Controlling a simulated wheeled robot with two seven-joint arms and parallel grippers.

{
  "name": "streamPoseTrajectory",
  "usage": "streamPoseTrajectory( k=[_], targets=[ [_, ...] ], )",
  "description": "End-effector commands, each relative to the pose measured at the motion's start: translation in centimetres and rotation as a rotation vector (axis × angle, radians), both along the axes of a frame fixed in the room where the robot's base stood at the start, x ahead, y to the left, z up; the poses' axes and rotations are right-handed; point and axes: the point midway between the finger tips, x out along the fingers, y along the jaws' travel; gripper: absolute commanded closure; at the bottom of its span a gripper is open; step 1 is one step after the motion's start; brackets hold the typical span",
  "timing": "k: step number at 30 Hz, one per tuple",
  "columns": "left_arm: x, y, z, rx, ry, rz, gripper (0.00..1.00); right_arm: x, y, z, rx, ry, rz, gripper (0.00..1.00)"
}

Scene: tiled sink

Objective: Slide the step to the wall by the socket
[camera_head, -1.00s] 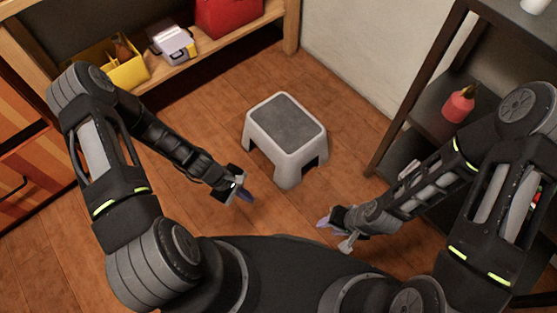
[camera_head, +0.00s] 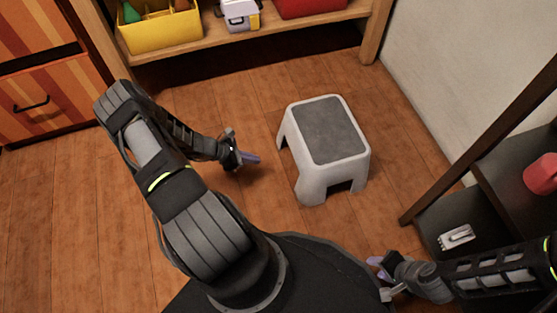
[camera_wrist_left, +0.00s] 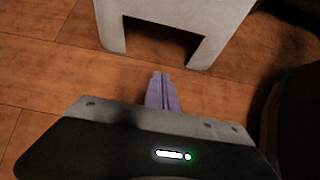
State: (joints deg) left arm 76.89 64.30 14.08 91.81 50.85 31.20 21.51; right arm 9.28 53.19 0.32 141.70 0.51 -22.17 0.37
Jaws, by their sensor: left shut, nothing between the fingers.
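The step (camera_head: 330,135), light grey with a dark grey top, stands upright on the wooden floor. Its side and leg opening (camera_wrist_left: 165,30) fill the top of the left wrist view. My left gripper (camera_head: 250,158) is to the left of the step, just short of it, low over the floor. Its purple fingers (camera_wrist_left: 162,92) are shut with nothing between them. My right gripper (camera_head: 376,266) is below and right of the step, apart from it; its finger gap is too small to read. The pale wall (camera_head: 455,75) is right of the step. I see no clear socket on it.
A wooden shelf unit (camera_head: 290,38) with a yellow box (camera_head: 160,30) and a red box (camera_head: 305,6) stands behind the step. A dark rack (camera_head: 470,160) stands at the right. A striped drawer unit (camera_head: 45,85) is at left. Floor between step and wall is clear.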

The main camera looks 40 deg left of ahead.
Motion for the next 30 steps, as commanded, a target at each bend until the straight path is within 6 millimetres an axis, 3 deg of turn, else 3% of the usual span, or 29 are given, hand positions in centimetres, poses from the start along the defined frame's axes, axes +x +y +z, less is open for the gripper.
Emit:
streamPoseTrajectory(
  k=[8, 20, 30],
  targets=[
    [1.3, -1.1, -2.0, -0.001, 0.0, -0.002, 1.0, 0.1, 0.0, -1.4, -0.001, -0.003, -0.002, 0.64],
    [5.9, -4.3, -7.7, -0.001, -0.001, -0.004, 1.0, 0.8, 0.0, -4.9, -0.001, -0.017, -0.01, 0.64],
    [8.9, -6.3, -7.1, 0.001, 0.0, -0.002, 1.0, 1.0, -0.1, -5.7, 0.002, -0.018, -0.011, 0.64]
  ],
)
